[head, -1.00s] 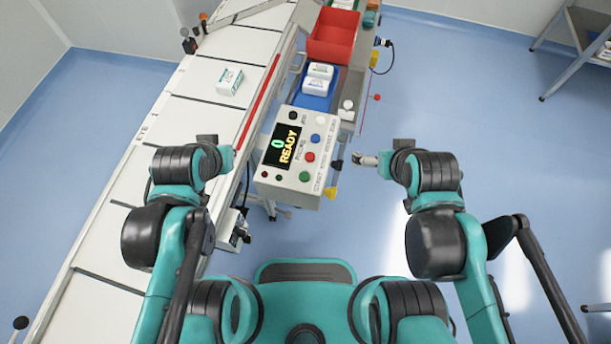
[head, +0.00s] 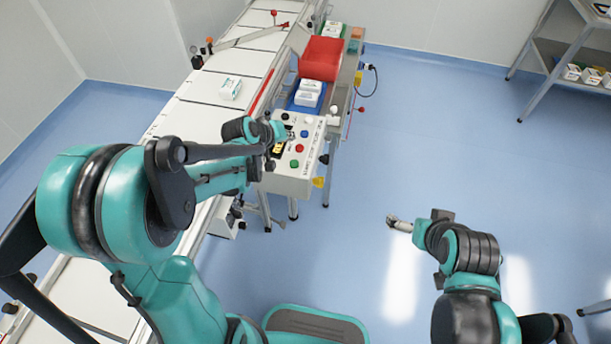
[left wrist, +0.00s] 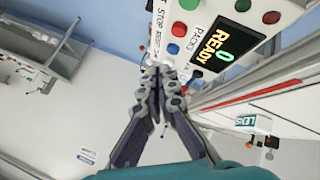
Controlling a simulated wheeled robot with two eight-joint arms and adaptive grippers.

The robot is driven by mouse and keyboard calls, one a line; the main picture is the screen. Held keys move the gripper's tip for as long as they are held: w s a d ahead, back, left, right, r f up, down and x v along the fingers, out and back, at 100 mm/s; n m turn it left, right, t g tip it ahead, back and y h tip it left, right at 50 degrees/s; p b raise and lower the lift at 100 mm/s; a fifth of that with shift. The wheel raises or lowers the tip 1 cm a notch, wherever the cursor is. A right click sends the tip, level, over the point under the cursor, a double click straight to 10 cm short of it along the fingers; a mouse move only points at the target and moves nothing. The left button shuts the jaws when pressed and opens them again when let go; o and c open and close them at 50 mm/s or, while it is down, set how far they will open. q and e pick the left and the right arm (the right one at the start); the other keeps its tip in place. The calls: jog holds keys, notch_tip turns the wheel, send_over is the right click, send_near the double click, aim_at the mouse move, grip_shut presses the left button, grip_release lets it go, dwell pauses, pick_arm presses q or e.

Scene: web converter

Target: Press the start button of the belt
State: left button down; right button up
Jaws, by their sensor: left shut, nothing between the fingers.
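The belt's control box (head: 283,184) has a white sloped panel with a display, partly hidden by my left gripper in the head view. Its green button (head: 294,163) is near the panel's lower edge, with a red button (head: 299,148) and a blue button (head: 304,134) above. In the left wrist view the display (left wrist: 222,45) reads "0 READY" and the green button (left wrist: 190,4) is at the top edge. My left gripper (head: 290,136) is shut and empty over the panel's upper part; contact is unclear. My right gripper (head: 397,224) is over open floor, away from the box.
The white conveyor belt (head: 205,113) runs along the left, with a carton (head: 230,88) on it. A red bin (head: 321,58) and a blue tray (head: 301,107) with white packs stand behind the box. A shelf rack (head: 560,50) is far right. The floor right of the box is clear.

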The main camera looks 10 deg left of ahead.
aim_at(293, 164)
pick_arm(q)
jog(key=shift+w+d+f, duration=0.2)
jog(key=shift+d+f, duration=0.1)
jog(key=shift+f, duration=0.15)
pick_arm(e)
jog(key=shift+s+d, duration=0.25)
jog(key=shift+s, duration=0.15)
pick_arm(q)
jog(key=shift+f, duration=0.1)
pick_arm(e)
jog(key=shift+f, duration=0.1)
pick_arm(q)
notch_tip(293, 164, down, 9)
jog(key=b, duration=0.7)
jog(key=shift+r, duration=0.2)
pick_arm(e)
notch_tip(293, 164, down, 7)
jog(key=shift+f, duration=0.1)
pick_arm(q)
jog(key=shift+f+b, duration=0.4)
jog(key=shift+b, duration=0.1)
pick_arm(e)
jog(key=shift+f, duration=0.35)
